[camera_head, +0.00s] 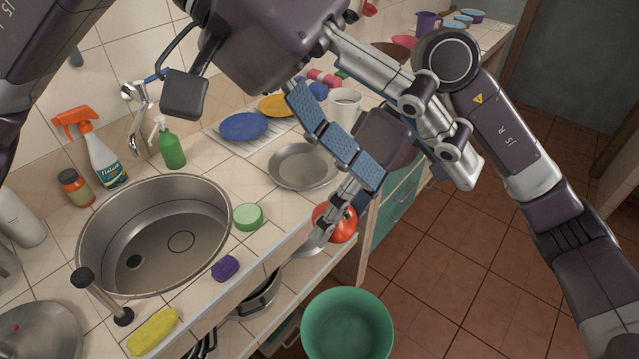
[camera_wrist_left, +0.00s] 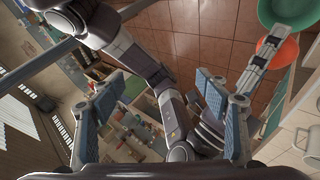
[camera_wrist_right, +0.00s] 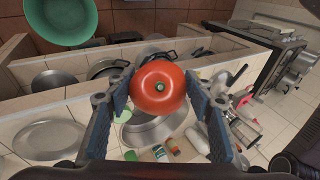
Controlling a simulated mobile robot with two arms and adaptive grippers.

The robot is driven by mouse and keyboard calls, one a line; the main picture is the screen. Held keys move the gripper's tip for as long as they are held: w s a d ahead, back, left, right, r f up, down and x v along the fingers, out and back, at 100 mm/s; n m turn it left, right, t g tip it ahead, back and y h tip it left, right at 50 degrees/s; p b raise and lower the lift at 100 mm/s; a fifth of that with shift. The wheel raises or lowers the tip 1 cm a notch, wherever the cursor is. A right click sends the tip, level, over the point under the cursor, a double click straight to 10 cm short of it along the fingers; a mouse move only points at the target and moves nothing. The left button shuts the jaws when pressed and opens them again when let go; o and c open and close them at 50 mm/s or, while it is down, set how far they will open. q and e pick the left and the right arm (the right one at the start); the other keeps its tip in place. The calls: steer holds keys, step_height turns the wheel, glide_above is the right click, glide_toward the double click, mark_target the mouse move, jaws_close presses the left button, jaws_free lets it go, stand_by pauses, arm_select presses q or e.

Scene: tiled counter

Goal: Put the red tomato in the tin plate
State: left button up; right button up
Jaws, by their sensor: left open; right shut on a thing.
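The red tomato (camera_head: 345,224) is held by my right gripper (camera_head: 332,222) near the counter's front edge, in front of the plate. In the right wrist view the tomato (camera_wrist_right: 158,97) sits between both blue-padded fingers. It also shows at the upper right of the left wrist view (camera_wrist_left: 275,52). The tin plate (camera_head: 290,174) is a round, shallow, empty metal dish on the tiled counter; it also shows in the right wrist view (camera_wrist_right: 45,140). My left gripper (camera_head: 420,168) is open and empty, above and in front of the right gripper in the head view. In its wrist view (camera_wrist_left: 157,88) the fingers are spread.
A round sink (camera_head: 155,235) lies left of the plate. A blue plate (camera_head: 244,126) rests on a rack behind, and a white mug (camera_head: 345,105) stands near the plate. A green bowl (camera_head: 347,325) is below the counter front. My two arms overlap closely.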

steer(key=shift+s, duration=0.15)
arm_select(q)
steer(key=w+a+f+t+y, duration=0.6)
steer(key=w+f, duration=0.1)
steer(key=f, duration=0.3)
arm_select(e)
steer(key=shift+w, duration=0.25)
steer(key=shift+s, duration=0.1)
arm_select(q)
steer(key=x, duration=1.2)
steer(key=shift+w+d+r, duration=0.2)
steer(key=shift+w+d, duration=0.05)
steer(key=shift+c, duration=0.3)
steer(key=c, duration=1.3)
arm_select(e)
steer(key=o, duration=1.3)
steer(key=shift+o, duration=0.2)
